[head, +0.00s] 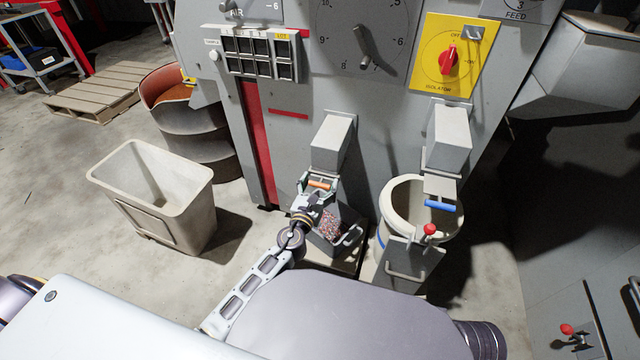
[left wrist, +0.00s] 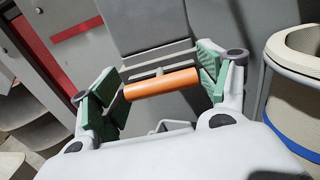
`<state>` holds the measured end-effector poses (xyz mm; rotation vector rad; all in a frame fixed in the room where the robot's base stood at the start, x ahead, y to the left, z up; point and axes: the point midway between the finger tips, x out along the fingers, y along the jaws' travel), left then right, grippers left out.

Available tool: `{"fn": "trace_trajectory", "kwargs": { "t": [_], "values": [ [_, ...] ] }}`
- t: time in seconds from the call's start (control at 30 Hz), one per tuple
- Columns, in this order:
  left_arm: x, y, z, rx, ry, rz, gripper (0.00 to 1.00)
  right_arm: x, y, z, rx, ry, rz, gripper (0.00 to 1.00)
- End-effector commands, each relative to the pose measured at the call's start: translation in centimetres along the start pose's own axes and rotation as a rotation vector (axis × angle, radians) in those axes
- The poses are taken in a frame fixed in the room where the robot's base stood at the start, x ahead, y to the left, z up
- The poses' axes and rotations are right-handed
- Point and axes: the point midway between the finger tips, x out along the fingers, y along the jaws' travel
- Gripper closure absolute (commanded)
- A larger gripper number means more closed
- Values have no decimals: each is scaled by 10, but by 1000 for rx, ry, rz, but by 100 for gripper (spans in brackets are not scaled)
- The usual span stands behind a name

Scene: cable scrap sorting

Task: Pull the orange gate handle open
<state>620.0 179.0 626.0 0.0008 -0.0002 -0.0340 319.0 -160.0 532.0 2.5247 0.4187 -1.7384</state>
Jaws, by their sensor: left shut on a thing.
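The orange gate handle (head: 319,184) is a short horizontal bar under the left grey chute (head: 333,143) on the machine front. In the left wrist view the orange handle (left wrist: 162,84) lies across between the green finger pads. My left gripper (head: 318,187) is at the handle and shut on it; in the left wrist view the gripper (left wrist: 160,88) has a pad at each end of the bar. The gate plate behind the handle is partly hidden by my fingers. My right gripper does not show.
A bin with mixed scrap (head: 331,226) stands below the left chute. To its right are a blue handle (head: 440,205) and a round cream bin (head: 402,192). An empty beige bin (head: 150,190) stands on the floor at left. A yellow isolator panel (head: 463,84) is above.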

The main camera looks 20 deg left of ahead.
Motion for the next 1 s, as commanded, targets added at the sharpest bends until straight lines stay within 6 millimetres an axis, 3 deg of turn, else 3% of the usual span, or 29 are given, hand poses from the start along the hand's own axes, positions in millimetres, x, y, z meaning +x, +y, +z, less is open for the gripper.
{"fn": "trace_trajectory", "kwargs": {
  "t": [0.6,1.0],
  "values": [
    [-60,0,-2,1,3,0,68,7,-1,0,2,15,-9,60],
    [-68,0,0,-3,1,0,68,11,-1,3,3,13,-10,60]
  ]
}}
